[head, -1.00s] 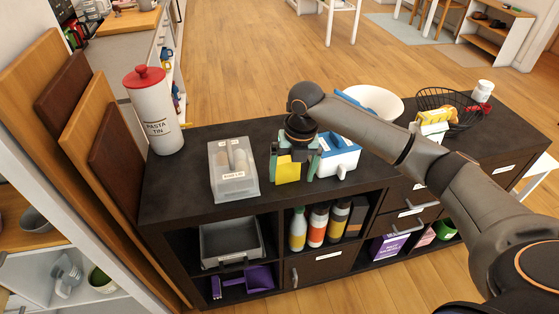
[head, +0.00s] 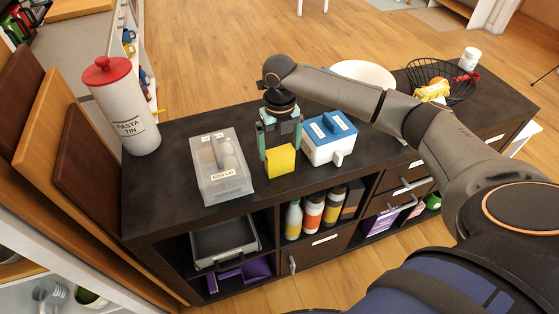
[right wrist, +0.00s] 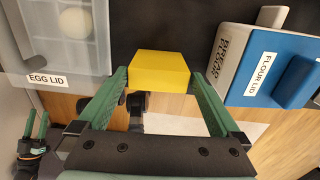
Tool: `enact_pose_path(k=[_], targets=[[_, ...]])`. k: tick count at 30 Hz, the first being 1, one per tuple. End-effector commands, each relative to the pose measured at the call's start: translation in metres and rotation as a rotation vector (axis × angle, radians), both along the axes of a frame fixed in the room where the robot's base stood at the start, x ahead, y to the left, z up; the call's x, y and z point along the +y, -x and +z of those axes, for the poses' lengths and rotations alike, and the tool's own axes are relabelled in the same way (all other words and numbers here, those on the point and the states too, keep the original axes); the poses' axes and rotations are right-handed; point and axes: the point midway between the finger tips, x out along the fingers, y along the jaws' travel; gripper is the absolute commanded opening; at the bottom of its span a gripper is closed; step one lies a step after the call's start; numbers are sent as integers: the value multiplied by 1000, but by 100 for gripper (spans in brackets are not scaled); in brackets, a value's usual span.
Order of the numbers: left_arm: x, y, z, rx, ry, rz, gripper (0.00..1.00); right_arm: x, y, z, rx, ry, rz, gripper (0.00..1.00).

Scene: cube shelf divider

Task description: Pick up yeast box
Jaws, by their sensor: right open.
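The yeast box is likely the plain yellow box (head: 281,162) on the dark shelf top, between the egg container and the blue-lidded flour container; I see no label on it. It also shows in the right wrist view (right wrist: 160,72). My right gripper (head: 281,150) is open above it, its green fingers to either side of the box's upper part. In the right wrist view the fingertips (right wrist: 162,84) stand apart, with the box between and just beyond them and small gaps at its sides. My left gripper (right wrist: 34,125) shows small at the lower left there, its fingers apart.
The clear egg container (head: 222,170) stands close on the left. The blue and white flour container (head: 329,140) stands close on the right. A pasta tin (head: 123,108), white bowl (head: 362,74) and wire basket (head: 440,80) are farther off. The shelf top's front is clear.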

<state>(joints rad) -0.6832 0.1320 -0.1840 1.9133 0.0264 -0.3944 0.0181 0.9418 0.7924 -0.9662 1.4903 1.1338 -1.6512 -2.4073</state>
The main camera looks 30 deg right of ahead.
Motion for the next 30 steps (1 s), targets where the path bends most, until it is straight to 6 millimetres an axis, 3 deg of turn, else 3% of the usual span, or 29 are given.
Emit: enact_pose_path(k=[9, 18, 30], targets=[[0, -2, 0, -5, 0, 0, 50, 2, 4, -44, 2, 1, 0, 100], [0, -3, 0, -6, 1, 0, 50, 2, 4, -49, 1, 1, 1, 100], [0, -3, 0, -7, 1, 0, 50, 2, 4, -49, 1, 1, 0, 56]])
